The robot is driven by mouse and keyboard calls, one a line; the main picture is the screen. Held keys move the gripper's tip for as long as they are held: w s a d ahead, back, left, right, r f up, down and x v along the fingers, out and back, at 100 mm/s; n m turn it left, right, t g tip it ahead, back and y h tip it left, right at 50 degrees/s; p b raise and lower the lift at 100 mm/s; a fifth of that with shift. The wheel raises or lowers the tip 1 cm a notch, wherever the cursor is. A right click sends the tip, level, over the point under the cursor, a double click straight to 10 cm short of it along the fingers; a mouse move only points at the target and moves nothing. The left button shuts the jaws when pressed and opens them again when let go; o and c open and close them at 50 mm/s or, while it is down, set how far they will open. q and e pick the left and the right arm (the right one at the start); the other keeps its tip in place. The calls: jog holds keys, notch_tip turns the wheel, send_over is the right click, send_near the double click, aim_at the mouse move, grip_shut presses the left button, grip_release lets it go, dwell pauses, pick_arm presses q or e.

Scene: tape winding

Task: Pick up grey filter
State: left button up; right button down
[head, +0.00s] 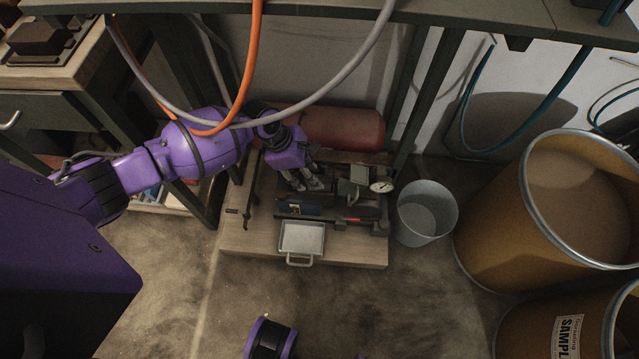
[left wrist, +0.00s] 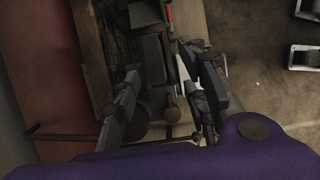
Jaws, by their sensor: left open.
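My left gripper (head: 306,183) reaches from the left over the back left part of a dark machine (head: 345,212) on a low wooden board. In the left wrist view its two fingers (left wrist: 170,72) are spread apart, pointing down at the machine, with no object clearly held. A grey block (left wrist: 152,60) and a small round brownish knob (left wrist: 170,115) show between and below the fingers. I cannot tell for sure which part is the grey filter. A grey box-shaped part (head: 359,173) stands beside the gauge, right of the gripper.
A round gauge (head: 381,187) is at the machine's right end. A metal tray (head: 302,238) lies on the board's front. A grey bucket (head: 427,212) and tan drums (head: 575,195) stand right. A red cylinder (head: 335,127) lies behind. Orange and grey hoses hang above. The front floor is mostly clear.

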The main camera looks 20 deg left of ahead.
aim_at(326, 181)
pick_arm(q)
jog(key=b+x, duration=0.1)
jog(key=x, duration=0.2)
jog(key=b+x, duration=0.1)
jog(key=x, duration=0.1)
jog(key=shift+w+d+b, duration=0.1)
jog(key=shift+w+b, duration=0.2)
jog(key=shift+w, duration=0.1)
jog(key=shift+r, duration=0.2)
pick_arm(e)
jog(key=shift+w+a+f, duration=0.2)
jog(key=shift+w+f, duration=0.35)
jog(key=shift+w, duration=0.05)
jog(key=shift+w+a+f, duration=0.2)
jog(key=shift+w+f, duration=0.3)
jog(key=shift+w, duration=0.1)
pick_arm(q)
jog(key=c, duration=0.6)
grip_shut()
pick_arm(e)
jog(key=shift+s+d, duration=0.15)
jog(key=shift+s, duration=0.2)
